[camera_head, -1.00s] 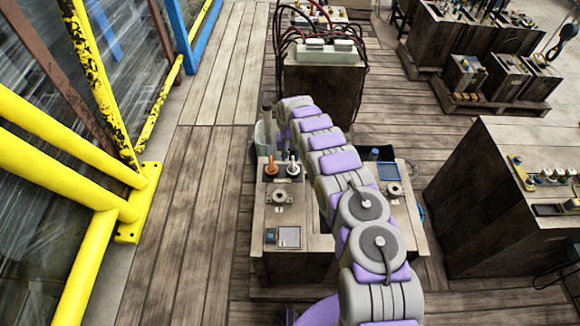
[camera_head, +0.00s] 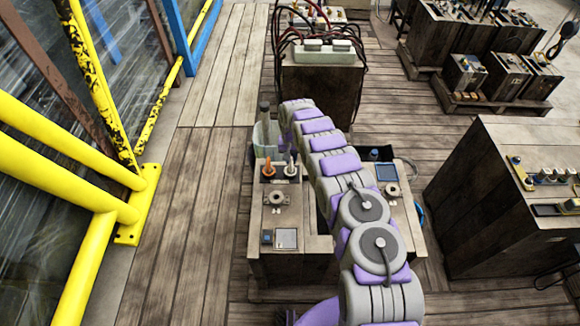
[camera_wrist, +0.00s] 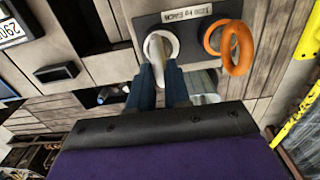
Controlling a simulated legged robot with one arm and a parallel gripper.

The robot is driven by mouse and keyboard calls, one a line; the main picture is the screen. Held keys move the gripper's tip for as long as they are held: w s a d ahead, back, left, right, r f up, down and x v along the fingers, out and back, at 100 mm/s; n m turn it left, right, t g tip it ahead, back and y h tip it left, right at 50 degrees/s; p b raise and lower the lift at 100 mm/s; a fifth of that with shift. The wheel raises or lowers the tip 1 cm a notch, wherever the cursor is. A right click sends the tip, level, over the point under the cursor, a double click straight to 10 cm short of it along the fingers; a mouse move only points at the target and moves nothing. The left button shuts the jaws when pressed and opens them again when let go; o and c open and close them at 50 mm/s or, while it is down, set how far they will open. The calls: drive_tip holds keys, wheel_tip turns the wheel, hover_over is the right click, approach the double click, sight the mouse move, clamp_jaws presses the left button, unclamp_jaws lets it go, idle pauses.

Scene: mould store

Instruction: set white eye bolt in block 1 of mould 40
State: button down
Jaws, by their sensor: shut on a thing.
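The white eye bolt (camera_head: 290,167) is upright at a dark holder plate on the left of the grey-brown mould (camera_head: 262,224). In the wrist view the white eye bolt (camera_wrist: 161,47) lies between the two dark fingertips of my gripper (camera_wrist: 159,84), which is shut on it. I cannot tell whether the bolt is lifted off the plate. An orange eye bolt (camera_head: 268,167) stands beside it on the same plate; it also shows in the wrist view (camera_wrist: 231,46). In the head view my arm hides the middle of the mould and my gripper is hard to make out.
A round fitting (camera_head: 276,198) and a pale square plate (camera_head: 286,238) are on the mould's left block. Another round fitting (camera_head: 392,189) is on the right. A larger block (camera_head: 500,205) stands right. Yellow rails (camera_head: 130,205) stand left, with bare plank floor between.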

drive_tip(key=shift+d+r, duration=0.15)
drive_tip(key=shift+a+r, duration=0.5)
drive_tip(key=shift+a, duration=0.05)
drive_tip(key=shift+d+r+p, duration=0.2)
drive_tip(key=shift+r+p, duration=0.05)
drive_tip(key=shift+r, duration=0.25)
drive_tip(key=shift+d+r+p, duration=0.15)
drive_tip(key=shift+r+p, duration=0.1)
drive_tip(key=shift+r, duration=0.25)
drive_tip(key=shift+a+r, duration=0.25)
drive_tip(key=shift+r, duration=0.25)
drive_tip(key=shift+d, duration=0.15)
